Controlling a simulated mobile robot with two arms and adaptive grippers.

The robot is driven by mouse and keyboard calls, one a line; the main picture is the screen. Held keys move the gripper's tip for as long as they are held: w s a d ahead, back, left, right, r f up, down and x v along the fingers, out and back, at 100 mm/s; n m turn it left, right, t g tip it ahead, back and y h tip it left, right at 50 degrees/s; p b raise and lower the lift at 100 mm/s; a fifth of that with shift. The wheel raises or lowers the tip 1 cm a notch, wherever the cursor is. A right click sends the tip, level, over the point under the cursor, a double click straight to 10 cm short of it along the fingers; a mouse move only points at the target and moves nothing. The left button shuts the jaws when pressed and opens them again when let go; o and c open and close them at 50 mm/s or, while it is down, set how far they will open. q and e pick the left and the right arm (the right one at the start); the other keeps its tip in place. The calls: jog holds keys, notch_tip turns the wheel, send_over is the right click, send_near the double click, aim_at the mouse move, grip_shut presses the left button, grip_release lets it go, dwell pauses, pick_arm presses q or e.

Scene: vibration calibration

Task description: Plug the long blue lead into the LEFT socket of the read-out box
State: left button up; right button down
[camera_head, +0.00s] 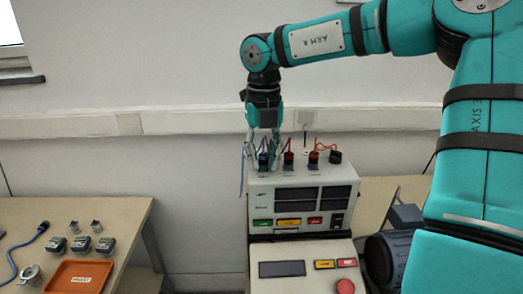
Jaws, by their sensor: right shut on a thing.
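The read-out box (327,182) is a pale unit with dark displays and coloured buttons, standing at the centre. My right gripper (263,157) points down at the left end of its top and is shut on the dark plug of a blue lead. The thin blue lead (242,170) hangs down beside the box's left side. The fingers hide the plug's lower end, so I cannot tell whether it is seated in the left socket. My left gripper is not in view.
Dark plugs with red and orange wires (289,157) stand along the box top, right of my gripper. A control panel (299,269) with a red button (345,286) is in front. The left table holds an orange tray (80,277), small blocks and another blue cable (30,239).

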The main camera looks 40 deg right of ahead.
aim_at(264, 154)
dwell(0.4)
jog(key=shift+m+b, duration=0.85)
jog(key=shift+m, duration=1.05)
jog(key=shift+m+b, duration=0.3)
jog(key=shift+m, duration=0.4)
jog(key=m, duration=0.2)
jog(key=shift+m, duration=0.4)
jog(key=c, duration=1.1)
grip_release()
jog(key=shift+r, duration=0.1)
jog(key=shift+r+p, duration=1.85)
jog(key=shift+r, duration=0.6)
